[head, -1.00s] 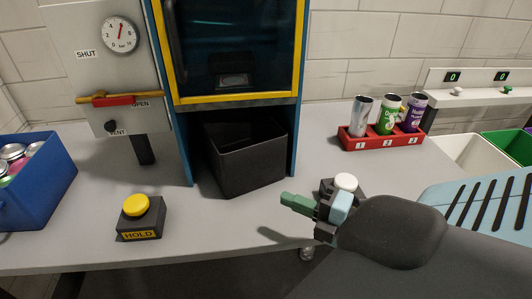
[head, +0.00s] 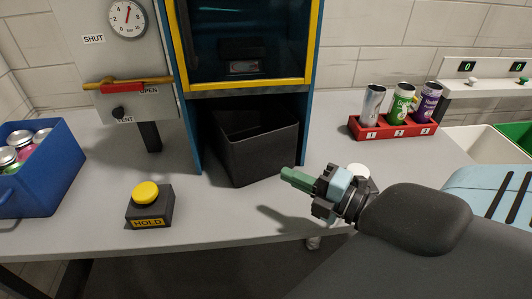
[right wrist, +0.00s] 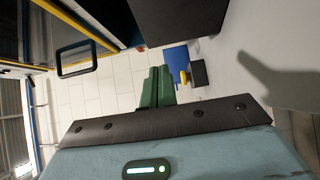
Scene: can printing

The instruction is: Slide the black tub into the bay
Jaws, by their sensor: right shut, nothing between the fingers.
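The black tub (head: 258,153) stands in the opening under the blue and yellow cabinet, the bay (head: 250,97). Its rear part is inside the bay, and its front sticks out over the grey table, turned a little. In the right wrist view the tub (right wrist: 178,20) is a dark block at the top, beyond the fingertips. My right gripper (head: 288,174) is shut and empty, its green fingers together just right of the tub's front corner. The same fingers show in the right wrist view (right wrist: 157,82). Whether they touch the tub I cannot tell. My left gripper is out of view.
A yellow HOLD button (head: 146,193) stands at the front left, by a blue crate of cans (head: 42,182). A white button (head: 358,171) is partly behind my right gripper. A red rack (head: 392,127) holds three cans at the right. A lever panel (head: 130,70) is left of the bay.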

